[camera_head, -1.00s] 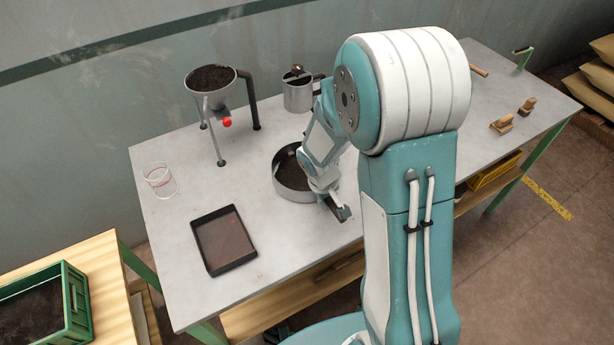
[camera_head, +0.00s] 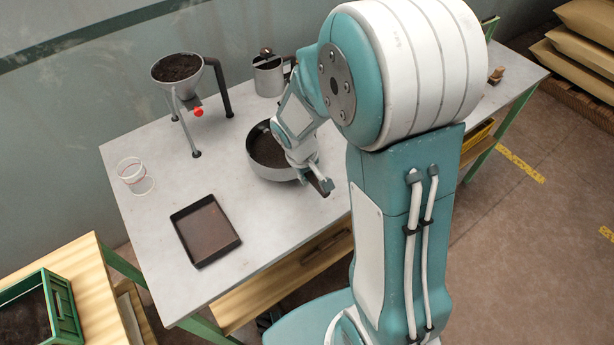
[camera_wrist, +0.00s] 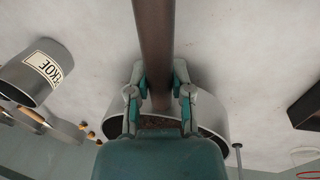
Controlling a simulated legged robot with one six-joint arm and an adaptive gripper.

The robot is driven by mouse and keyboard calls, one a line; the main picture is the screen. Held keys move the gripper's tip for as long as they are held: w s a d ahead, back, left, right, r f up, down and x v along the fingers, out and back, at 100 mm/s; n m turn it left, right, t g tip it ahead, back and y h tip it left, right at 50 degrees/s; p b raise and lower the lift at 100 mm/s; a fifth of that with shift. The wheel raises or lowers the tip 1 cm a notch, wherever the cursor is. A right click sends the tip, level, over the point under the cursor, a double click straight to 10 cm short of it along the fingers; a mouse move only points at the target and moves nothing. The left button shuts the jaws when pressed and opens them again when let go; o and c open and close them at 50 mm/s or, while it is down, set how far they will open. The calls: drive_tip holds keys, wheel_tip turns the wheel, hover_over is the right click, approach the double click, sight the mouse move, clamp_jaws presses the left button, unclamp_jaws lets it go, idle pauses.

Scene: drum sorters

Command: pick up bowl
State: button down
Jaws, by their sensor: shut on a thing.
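The bowl (camera_head: 272,172) is a round grey vessel with dark soil inside, over the middle of the worktable. It also shows in the wrist view (camera_wrist: 216,112), partly hidden by my gripper. My gripper (camera_wrist: 157,78) has its two fingers on either side of a long brown bar (camera_wrist: 153,35) that runs to the bowl's rim and looks like its handle. My gripper (camera_head: 318,178) is shut on it at the bowl's near right side. My arm hides the bowl's right part in the head view. I cannot tell whether the bowl clears the table.
A soil-filled funnel on legs (camera_head: 180,70) stands behind left, with a metal can (camera_head: 268,78) at the back. A clear cup (camera_head: 135,175) and a dark tray (camera_head: 205,230) are on the left. The table (camera_head: 140,235) is bare between them. A green crate (camera_head: 65,310) stands lower left.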

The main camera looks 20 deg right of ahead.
sight(315, 183)
drive_tip(key=s+r, duration=0.1)
drive_tip(key=r, duration=0.1)
drive_tip(key=s+r, duration=0.2)
drive_tip(key=shift+s+a, duration=0.1)
drive_tip(key=shift+a, duration=0.05)
drive_tip(key=s+r, duration=0.8)
drive_tip(key=s, duration=0.1)
drive_tip(key=shift+s+a+r, duration=0.2)
drive_tip(key=shift+a, duration=0.1)
idle(0.4)
idle(0.7)
